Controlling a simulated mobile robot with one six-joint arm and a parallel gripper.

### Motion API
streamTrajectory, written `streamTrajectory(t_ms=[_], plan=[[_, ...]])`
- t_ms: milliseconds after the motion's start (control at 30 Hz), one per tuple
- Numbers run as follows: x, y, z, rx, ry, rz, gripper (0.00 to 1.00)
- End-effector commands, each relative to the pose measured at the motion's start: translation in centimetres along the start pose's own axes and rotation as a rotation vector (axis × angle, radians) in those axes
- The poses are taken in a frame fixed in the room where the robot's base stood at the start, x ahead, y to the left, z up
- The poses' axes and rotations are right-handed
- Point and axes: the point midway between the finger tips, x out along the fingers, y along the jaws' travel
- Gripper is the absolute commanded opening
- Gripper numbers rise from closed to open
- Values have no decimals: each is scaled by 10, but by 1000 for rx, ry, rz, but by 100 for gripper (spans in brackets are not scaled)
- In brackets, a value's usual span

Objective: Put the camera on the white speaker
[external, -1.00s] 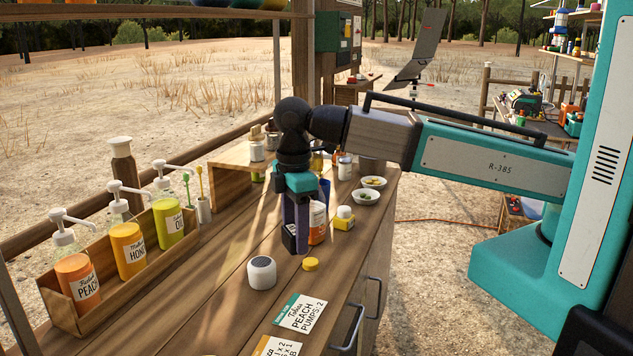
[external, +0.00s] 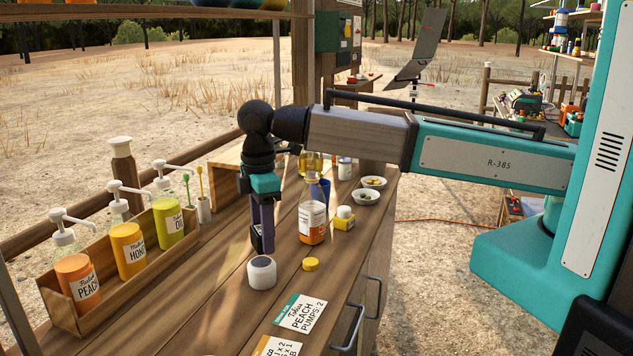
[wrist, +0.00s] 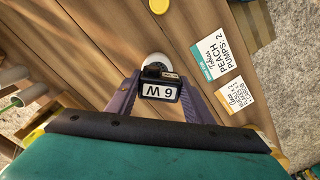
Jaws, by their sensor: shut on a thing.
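The camera (wrist: 160,88) is a small black block with a white label, held between the purple fingers of my gripper (wrist: 159,100). In the external view, my gripper (external: 262,232) points down, shut on the camera (external: 256,239), which is partly hidden by a finger. The white speaker (external: 262,273) is a short round unit with a dark grey top, standing on the wooden counter. The camera is just behind and above it in that view. In the wrist view, the speaker (wrist: 155,60) shows just beyond the camera, which covers part of it. I cannot tell the height gap.
A yellow lid (external: 310,264) lies right of the speaker. A wooden rack (external: 70,320) of pump bottles lines the left. Cards (external: 301,312) lie at the front.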

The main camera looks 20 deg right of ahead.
Motion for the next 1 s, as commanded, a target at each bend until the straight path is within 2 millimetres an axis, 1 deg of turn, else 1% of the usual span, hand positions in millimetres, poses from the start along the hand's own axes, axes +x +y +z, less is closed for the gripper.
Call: streamTrajectory(t_ms=[167,300,533,700,1000], plan=[[0,1,-2,0,0,0,21],[-1,6,-10,0,0,0,21],[22,4,-7,0,-1,-1,21],[33,5,-7,0,0,0,21],[36,5,-7,0,1,0,21]])
